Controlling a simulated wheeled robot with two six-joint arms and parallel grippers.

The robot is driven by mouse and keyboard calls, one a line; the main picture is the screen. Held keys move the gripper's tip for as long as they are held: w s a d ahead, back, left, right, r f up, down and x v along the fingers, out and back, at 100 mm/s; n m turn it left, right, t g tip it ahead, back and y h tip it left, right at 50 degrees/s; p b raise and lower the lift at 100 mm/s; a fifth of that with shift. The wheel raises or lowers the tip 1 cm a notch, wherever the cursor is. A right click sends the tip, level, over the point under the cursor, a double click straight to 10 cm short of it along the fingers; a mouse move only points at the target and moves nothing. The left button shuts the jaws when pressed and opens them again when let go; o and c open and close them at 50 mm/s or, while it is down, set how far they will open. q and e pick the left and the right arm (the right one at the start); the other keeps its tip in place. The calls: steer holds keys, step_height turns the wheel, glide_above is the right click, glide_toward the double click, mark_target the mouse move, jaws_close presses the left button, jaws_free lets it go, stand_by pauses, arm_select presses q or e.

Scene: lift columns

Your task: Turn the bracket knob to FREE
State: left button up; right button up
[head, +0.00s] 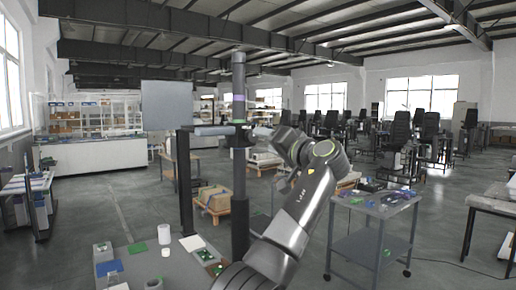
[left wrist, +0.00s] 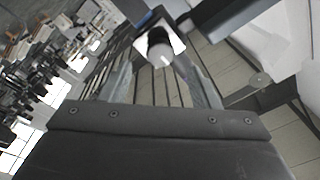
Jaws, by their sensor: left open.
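The bracket knob (left wrist: 160,51) shows in the left wrist view as a grey round cap with a pale line mark, on a dark hub in front of a white plate. No lettering is readable on the plate. In the head view the bracket (head: 240,132) sits on the dark upright column (head: 239,185), and the knob cannot be made out clearly there. My left gripper (head: 279,137) is just right of the bracket, pointing at it. In the left wrist view its open jaws (left wrist: 157,75) face the knob, which lies beyond them near the top. My right gripper is not seen.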

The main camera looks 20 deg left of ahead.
arm_select(q)
steer(key=b+v, duration=0.3)
steer(key=v, duration=0.8)
steer(key=shift+d+b, duration=0.15)
steer(key=shift+b, duration=0.2)
steer(key=shift+s, duration=0.15)
